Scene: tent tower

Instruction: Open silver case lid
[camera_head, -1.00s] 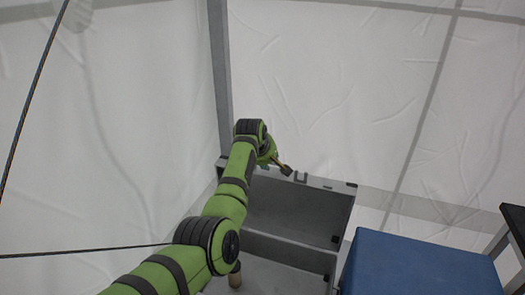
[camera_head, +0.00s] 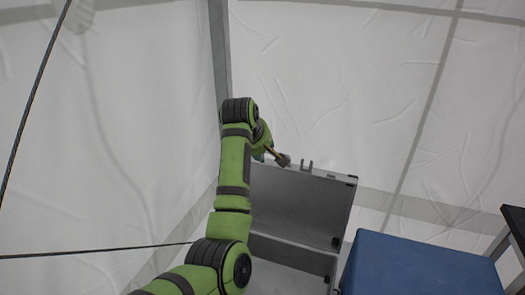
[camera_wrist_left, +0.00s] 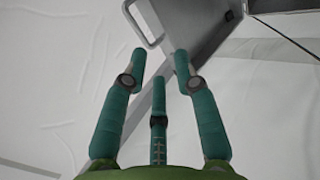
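The silver case stands with its lid (camera_head: 300,205) raised; its inner face shows in the head view above the open grey base (camera_head: 290,258). In the left wrist view, the lid (camera_wrist_left: 205,30) and a loop handle (camera_wrist_left: 146,22) show at the top. My left gripper (camera_head: 283,160) is at the lid's upper edge, near its left end; I cannot tell whether it touches. In the left wrist view its green fingers (camera_wrist_left: 160,60) are spread apart with nothing between them. My left arm hides the case's left side. My right gripper is not in view.
A blue box (camera_head: 420,265) stands right of the case. A dark-topped table (camera_head: 515,222) is at the right edge. White tent walls (camera_head: 330,70) and a grey pole (camera_head: 220,60) stand close behind the case and arm.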

